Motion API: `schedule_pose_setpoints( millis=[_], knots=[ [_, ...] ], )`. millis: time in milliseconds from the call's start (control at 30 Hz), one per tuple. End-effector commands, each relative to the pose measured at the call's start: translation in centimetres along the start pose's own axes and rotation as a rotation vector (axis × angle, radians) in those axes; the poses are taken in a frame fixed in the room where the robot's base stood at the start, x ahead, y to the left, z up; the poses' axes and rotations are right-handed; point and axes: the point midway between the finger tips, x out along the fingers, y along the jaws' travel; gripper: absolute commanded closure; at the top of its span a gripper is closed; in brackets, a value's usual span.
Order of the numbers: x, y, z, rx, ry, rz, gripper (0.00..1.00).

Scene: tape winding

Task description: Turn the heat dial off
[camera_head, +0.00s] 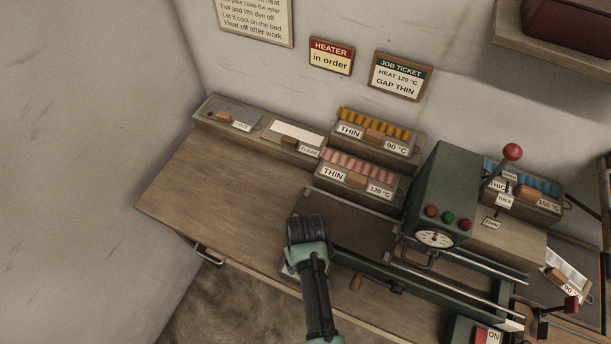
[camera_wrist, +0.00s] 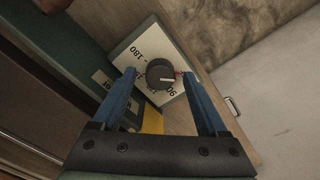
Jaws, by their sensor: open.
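The heat dial (camera_wrist: 161,74) is a round black knob with a pale pointer line, on a white plate (camera_wrist: 140,45) with printed numbers, among them 180 and 90. In the wrist view my gripper (camera_wrist: 156,75) is open, with one blue finger on each side of the dial. I cannot tell whether the fingers touch it or how far above it they are. In the head view my arm's end (camera_head: 306,232) is over the front left of the bench and hides the dial. Only a bit of the plate (camera_head: 288,270) shows beside it.
The green machine (camera_head: 440,185) with a gauge (camera_head: 434,238) and a red-knobbed lever (camera_head: 512,152) stands to the right. Labelled trays (camera_head: 358,173) line the back. A red ON switch (camera_head: 487,336) is at the lower right. The wooden bench's left part (camera_head: 215,185) is clear.

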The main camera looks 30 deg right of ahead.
Motion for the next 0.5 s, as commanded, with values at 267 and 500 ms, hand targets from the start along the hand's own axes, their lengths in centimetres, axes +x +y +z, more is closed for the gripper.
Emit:
schedule_pose_setpoints(
  millis=[267,500],
  knots=[
    [-1.6,0.0,0.0,0.001,0.001,0.000,0.24],
    [-6.1,0.0,-0.1,0.000,0.005,0.001,0.24]
  ],
)
